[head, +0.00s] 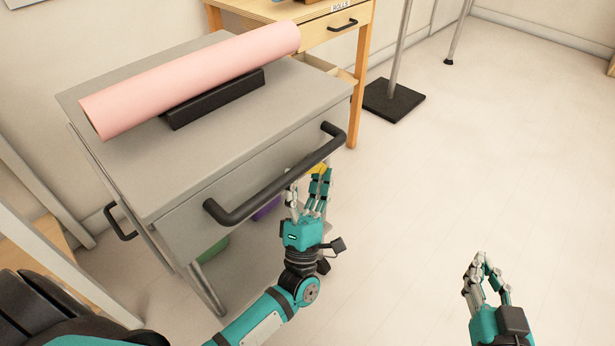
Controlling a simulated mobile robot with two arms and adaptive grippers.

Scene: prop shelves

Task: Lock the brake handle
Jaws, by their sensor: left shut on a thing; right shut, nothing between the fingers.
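A grey cart (190,80) stands at the left with a black push bar (270,187) along its front edge. A small yellow piece (318,168), which looks like the brake handle, shows just right of the bar. My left gripper (308,180) is at this piece, beside the bar. Its fingers are closed on it and hide most of it, so its exact position is hard to tell. My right gripper (485,268) is shut and empty over the floor at the lower right, apart from the cart.
A pink roll (190,78) lies on a black cradle (213,98) on the cart. Purple (266,208) and green (213,250) things show below. A wooden drawer unit (315,28) and a black stand base (392,103) stand behind. The floor at right is clear.

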